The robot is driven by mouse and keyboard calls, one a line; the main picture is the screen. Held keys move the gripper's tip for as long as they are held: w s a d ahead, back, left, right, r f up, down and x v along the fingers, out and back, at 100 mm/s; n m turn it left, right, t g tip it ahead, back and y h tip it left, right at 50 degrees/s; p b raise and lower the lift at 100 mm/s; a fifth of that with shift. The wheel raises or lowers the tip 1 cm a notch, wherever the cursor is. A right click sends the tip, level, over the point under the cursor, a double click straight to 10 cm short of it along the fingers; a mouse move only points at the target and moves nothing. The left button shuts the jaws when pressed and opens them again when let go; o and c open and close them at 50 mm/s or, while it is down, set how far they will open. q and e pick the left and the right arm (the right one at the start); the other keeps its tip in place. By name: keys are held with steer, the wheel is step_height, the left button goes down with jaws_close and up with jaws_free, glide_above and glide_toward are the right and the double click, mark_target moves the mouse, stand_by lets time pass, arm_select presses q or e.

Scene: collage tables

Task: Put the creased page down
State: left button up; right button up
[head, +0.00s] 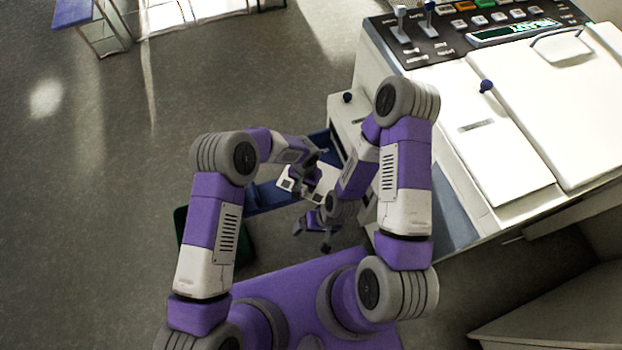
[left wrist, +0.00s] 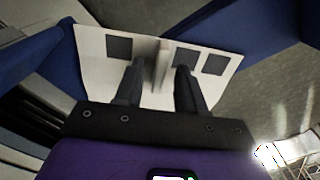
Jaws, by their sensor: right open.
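The creased page (left wrist: 150,60) is white with dark squares and has a raised crease standing up along its middle. In the head view, the page (head: 326,181) shows partly behind my left gripper (head: 306,184), over the blue tray. In the left wrist view, the fingers of my left gripper (left wrist: 159,72) are apart, one on each side of the crease, with gaps between them and it. Whether the page rests fully on the blue surface is hard to tell. My right gripper (head: 312,237) is open and empty, nearer to my body than the page.
The blue tray (head: 264,197) juts out from the large white machine (head: 512,150) on the right, which has a control panel (head: 472,27). A dark green bin (head: 183,226) is partly hidden behind my left arm. Open grey floor lies to the left.

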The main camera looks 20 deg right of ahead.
arm_select(q)
jaws_close()
steer(key=shift+r, duration=0.15)
steer(key=shift+a+r+p, duration=0.15)
steer(key=shift+r+p, duration=0.1)
steer(key=shift+p, duration=0.05)
step_height(320, 180, up, 11)
steer(key=p, duration=0.3)
steer(key=a+p, duration=0.2)
steer(key=a, duration=1.8)
steer(key=s+a+r+n, duration=0.2)
steer(key=a+r+n, duration=0.6)
steer(key=r, duration=0.4)
steer(key=shift+a+n, duration=0.3)
steer(key=shift+a, duration=0.25)
